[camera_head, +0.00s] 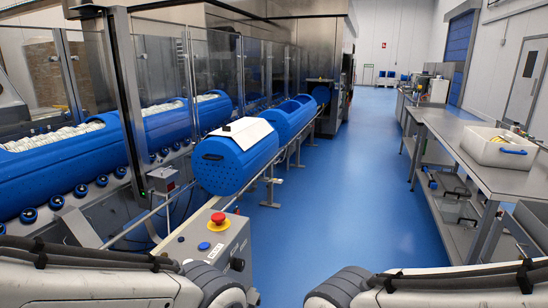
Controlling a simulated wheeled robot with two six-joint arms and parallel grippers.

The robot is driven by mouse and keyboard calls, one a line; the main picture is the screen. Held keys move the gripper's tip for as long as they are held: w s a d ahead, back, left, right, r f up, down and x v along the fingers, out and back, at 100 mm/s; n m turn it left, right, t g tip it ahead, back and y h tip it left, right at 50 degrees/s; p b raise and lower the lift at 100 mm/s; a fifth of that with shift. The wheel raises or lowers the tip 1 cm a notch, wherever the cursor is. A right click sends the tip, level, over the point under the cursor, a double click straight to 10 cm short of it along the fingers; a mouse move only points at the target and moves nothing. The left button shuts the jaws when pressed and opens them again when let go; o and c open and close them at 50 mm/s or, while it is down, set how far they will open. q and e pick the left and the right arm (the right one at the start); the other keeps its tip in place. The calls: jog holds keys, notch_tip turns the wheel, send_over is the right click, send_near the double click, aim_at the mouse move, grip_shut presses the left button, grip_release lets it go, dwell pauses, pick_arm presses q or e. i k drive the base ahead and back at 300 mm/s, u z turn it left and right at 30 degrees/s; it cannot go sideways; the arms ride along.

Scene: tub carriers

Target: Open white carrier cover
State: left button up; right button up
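A blue tub carrier (224,168) rests on the rail to the left of centre, its round end with small holes facing me. A white cover (247,131) lies on top of this carrier, with a small dark mark near its left part. The cover looks flat across the top; I cannot tell whether it is latched. Neither of my grippers is in view. Only my arm links show along the bottom edge, left and right, well short of the carrier.
A second blue carrier (291,118) with an open top sits behind the first. A control box (206,243) with a red button (218,218) stands in front. A steel table (478,167) with a white bin (499,147) is at the right. The blue floor (345,190) between is clear.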

aim_at(245, 131)
jog(key=k, duration=0.6)
jog(key=z, duration=0.4)
jog(key=i, duration=1.3)
jog(key=z, duration=0.45)
jog(key=i, duration=1.95)
jog(key=u, duration=0.25)
jog(key=i, duration=1.35)
jog(key=u, duration=1.5)
jog(key=i, duration=0.9)
jog(key=u, duration=0.9)
